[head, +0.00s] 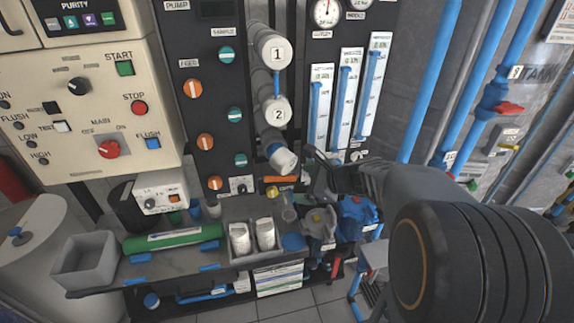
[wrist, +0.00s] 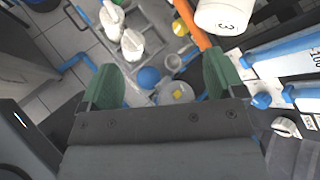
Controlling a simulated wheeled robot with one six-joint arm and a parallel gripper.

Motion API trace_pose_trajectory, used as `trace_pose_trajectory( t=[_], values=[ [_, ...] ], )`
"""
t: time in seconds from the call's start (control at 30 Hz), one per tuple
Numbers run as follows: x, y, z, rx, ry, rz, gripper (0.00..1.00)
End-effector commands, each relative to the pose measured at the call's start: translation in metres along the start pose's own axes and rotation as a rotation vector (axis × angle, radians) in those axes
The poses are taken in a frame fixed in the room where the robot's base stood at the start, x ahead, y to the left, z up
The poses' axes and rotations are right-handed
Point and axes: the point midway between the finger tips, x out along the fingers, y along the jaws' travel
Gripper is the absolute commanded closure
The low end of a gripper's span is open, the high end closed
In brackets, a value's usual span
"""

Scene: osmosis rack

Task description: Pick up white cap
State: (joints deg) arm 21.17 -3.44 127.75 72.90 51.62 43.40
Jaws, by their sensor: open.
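A white cap (head: 283,160) forms the end of the lowest dark cylinder in the head view, below the caps marked 1 and 2. In the wrist view a white cap marked 3 (wrist: 222,15) shows at the top edge, partly cut off, beyond the right finger. My gripper (head: 318,170) is just right of the lowest cap in the head view. In the wrist view my gripper (wrist: 160,80) has its two green-padded fingers wide apart, with nothing held between them.
White containers (head: 240,240) stand in a tray on the bench, beside a blue round item (head: 292,242). A green cylinder (head: 170,239) and a grey bin (head: 85,262) are left. Flow meters (head: 345,95) and blue pipes (head: 430,85) stand right of the cylinders.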

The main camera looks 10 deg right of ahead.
Motion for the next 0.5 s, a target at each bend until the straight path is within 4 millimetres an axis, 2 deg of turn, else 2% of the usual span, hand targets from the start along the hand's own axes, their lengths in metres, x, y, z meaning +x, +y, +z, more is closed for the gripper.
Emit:
trace_pose_trajectory(
  t=[0.03,0.1,0.2,0.33,0.5],
  values=[
    [0.001,-0.015,-0.008,0.116,-0.026,-0.048,0.12],
    [0.000,-0.032,-0.015,0.247,-0.063,-0.105,0.12],
    [0.000,-0.049,-0.023,0.373,-0.103,-0.161,0.12],
    [0.012,-0.062,-0.026,0.449,-0.130,-0.191,0.12],
    [0.042,-0.070,-0.024,0.459,-0.134,-0.195,0.12]
  ],
)
